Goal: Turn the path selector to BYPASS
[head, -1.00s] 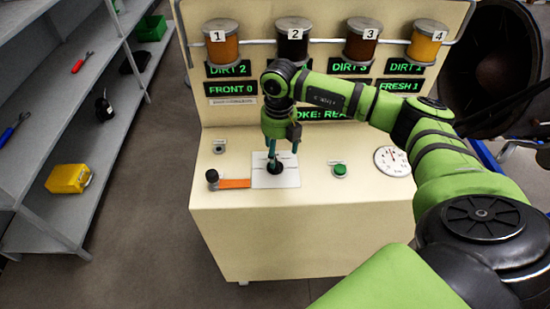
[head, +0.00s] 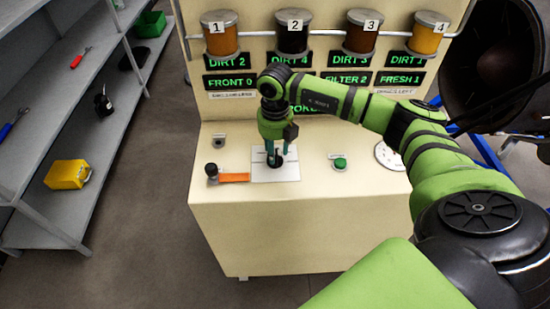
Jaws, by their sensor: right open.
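The path selector appears as a dark knob (head: 275,162) on a white plate (head: 292,174) on the cream console top. The plate's printing is too small to read, so I cannot tell which position the knob points to. My right gripper (head: 276,154) points down over the knob with its fingers apart. Its fingertips are close around the upper part of the knob; contact cannot be made out. The fingers partly hide the knob. My left gripper is out of view.
An orange lever with a black knob (head: 211,169) lies left of the plate. A green button (head: 340,163) and a round gauge (head: 391,157) are to the right. Several numbered jars stand above green displays (head: 229,82). Grey shelves (head: 80,150) stand at left.

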